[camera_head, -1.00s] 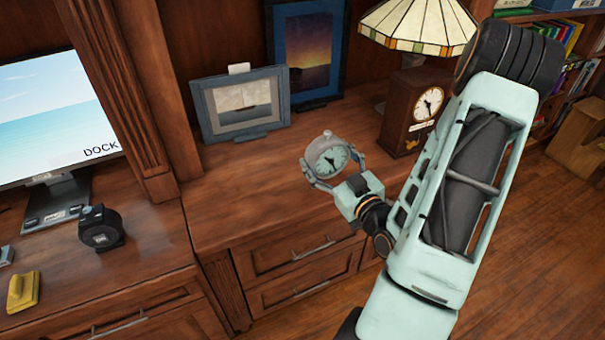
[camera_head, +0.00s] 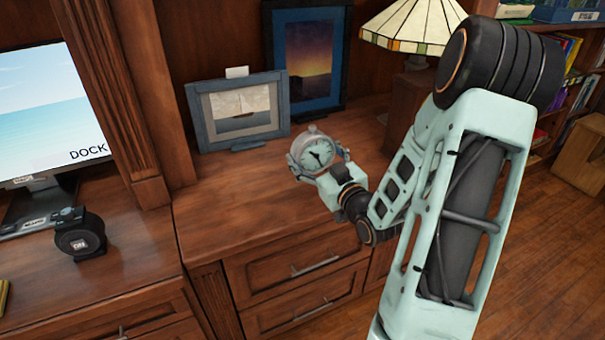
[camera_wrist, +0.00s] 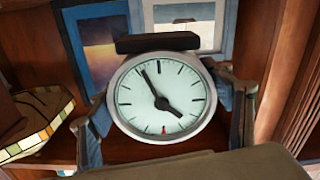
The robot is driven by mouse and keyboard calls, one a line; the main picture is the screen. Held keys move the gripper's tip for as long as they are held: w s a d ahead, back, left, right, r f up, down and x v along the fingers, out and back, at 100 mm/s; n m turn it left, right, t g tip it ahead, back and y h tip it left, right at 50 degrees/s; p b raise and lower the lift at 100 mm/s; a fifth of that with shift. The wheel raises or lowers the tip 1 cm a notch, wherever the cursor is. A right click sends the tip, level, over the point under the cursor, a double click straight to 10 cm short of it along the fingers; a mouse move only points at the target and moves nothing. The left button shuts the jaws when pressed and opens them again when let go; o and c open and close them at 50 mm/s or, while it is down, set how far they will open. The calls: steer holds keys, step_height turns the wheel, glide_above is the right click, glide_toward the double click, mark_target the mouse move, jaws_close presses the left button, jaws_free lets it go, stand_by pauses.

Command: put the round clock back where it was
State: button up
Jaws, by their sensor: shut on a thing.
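The round clock (camera_head: 315,154) has a pale face, dark hands and a silver-grey rim. My gripper (camera_head: 318,158) is shut on it, with one finger on each side of the rim. The clock is over the right-hand wooden cabinet top (camera_head: 235,210), in front of the framed pictures; I cannot tell whether its base touches the wood. In the wrist view the clock (camera_wrist: 162,97) fills the middle, its face toward the camera, with a dark bar above it. My gripper's fingers flank it there too.
A grey-framed sailboat picture (camera_head: 237,137) and a blue-framed sunset picture (camera_head: 304,100) stand behind the clock. A stained-glass lamp (camera_head: 412,25) stands at the right. The cabinet top's left part is clear.

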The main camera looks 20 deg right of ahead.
steer(key=w+f, duration=0.2)
steer(key=f, duration=0.1)
steer(key=w+f+b, duration=0.1)
steer(key=w+f, duration=0.2)
steer(key=shift+w+a, duration=0.1)
steer(key=shift+w, duration=0.2)
steer(key=shift+w+f+b, duration=0.1)
steer(key=shift+f+b, duration=0.4)
steer(key=shift+f, duration=1.1)
steer(key=shift+f, duration=0.15)
steer(key=shift+f+b, duration=0.1)
steer(key=shift+b, duration=0.2)
steer(key=o, duration=1.6)
steer(key=shift+o, duration=0.2)
